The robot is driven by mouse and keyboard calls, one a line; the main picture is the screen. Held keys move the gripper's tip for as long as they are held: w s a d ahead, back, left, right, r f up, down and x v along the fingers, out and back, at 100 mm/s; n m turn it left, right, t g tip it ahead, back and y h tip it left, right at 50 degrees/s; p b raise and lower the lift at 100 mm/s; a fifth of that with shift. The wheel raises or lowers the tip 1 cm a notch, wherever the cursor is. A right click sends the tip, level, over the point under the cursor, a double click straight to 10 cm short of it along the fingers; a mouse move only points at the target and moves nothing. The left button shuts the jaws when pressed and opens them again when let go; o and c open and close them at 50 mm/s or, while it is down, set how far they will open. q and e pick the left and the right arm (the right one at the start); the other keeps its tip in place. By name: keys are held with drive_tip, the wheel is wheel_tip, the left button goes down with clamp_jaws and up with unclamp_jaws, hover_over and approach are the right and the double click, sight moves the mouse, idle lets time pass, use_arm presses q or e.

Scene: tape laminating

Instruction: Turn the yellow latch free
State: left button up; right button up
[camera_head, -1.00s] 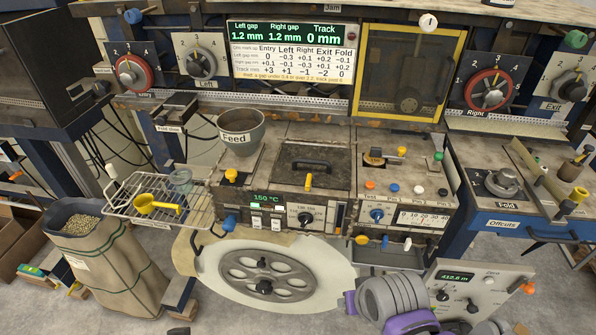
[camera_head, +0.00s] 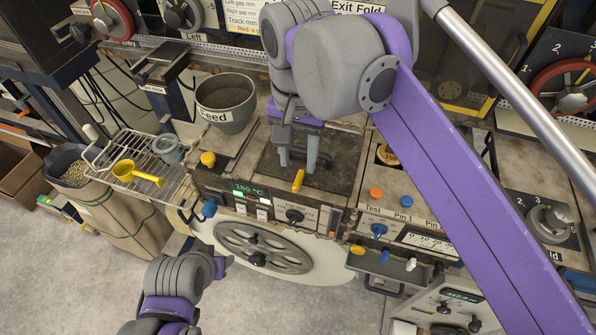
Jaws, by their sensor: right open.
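The yellow latch (camera_head: 298,181) is a short bar at the front edge of the dark hatch (camera_head: 262,170), above the control strip. It points away from me, slightly tilted to the right. My right gripper (camera_head: 298,164) hangs over the hatch with its two fingers pointing down. The fingers are apart and nothing is between them. The fingertips are just behind the latch in the picture; I cannot tell whether they touch it. My right arm hides the hatch's back part.
A grey feed pot (camera_head: 226,100) stands left of the hatch, with a yellow knob (camera_head: 208,159) in front of it. A wire rack (camera_head: 145,188) holds a yellow scoop (camera_head: 126,171). A large wheel (camera_head: 262,246) is below.

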sight(298, 178)
wheel_tip(298, 178, down, 5)
drive_tip(key=shift+w+f, duration=0.15)
clamp_jaws()
idle(0.4)
